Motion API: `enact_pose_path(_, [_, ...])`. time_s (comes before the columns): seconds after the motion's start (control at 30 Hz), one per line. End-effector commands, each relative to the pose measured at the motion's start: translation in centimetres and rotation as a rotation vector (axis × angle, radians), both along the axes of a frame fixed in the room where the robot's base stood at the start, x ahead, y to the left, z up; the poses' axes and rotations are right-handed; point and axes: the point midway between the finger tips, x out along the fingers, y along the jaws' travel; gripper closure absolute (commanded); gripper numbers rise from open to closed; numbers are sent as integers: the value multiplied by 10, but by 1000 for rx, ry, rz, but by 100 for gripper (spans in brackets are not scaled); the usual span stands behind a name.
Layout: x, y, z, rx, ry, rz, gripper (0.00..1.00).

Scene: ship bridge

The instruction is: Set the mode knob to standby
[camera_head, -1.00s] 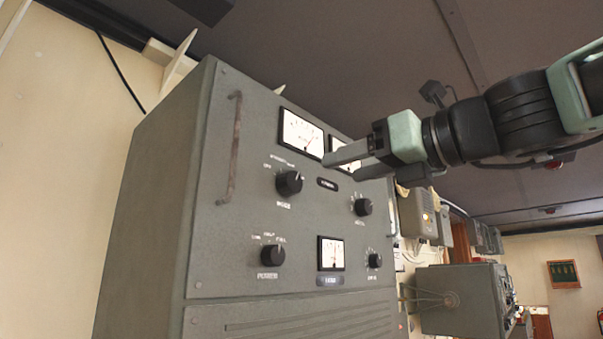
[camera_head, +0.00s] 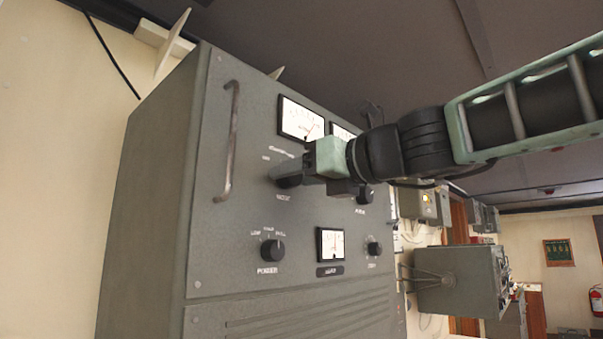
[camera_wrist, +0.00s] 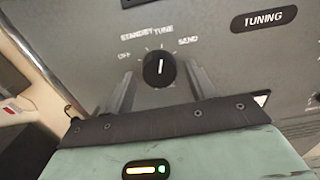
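The mode knob (camera_wrist: 158,72) is round and black with a white pointer line. In the wrist view the line points up, towards the TUNE label (camera_wrist: 163,31). The STANDBY label (camera_wrist: 136,36) is up and left of the knob, OFF is farther left and SEND is to the right. My gripper (camera_wrist: 158,72) is open, with one finger on each side of the knob and a small gap showing on both sides. In the head view, my gripper (camera_head: 301,172) is at the panel and partly covers the mode knob (camera_head: 286,183).
The grey cabinet (camera_head: 210,250) has a vertical handle (camera_head: 229,140) at left and meters above the knob. The power knob (camera_head: 272,249) and a lower meter (camera_head: 330,243) sit below. Another knob (camera_head: 364,195) is to the right, close to my gripper. A TUNING plate (camera_wrist: 264,19) is up and right.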

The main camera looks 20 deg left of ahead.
Motion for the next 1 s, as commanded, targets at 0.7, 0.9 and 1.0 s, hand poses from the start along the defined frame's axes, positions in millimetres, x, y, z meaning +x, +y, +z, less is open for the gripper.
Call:
enact_pose_path(0.7, [1, -1, -1, -62, -153, -1, 85])
enact_pose_path(0.9, [1, -1, -1, -123, -302, -1, 85])
enact_pose_path(1.0, [1, -1, -1, -153, -375, -2, 85])
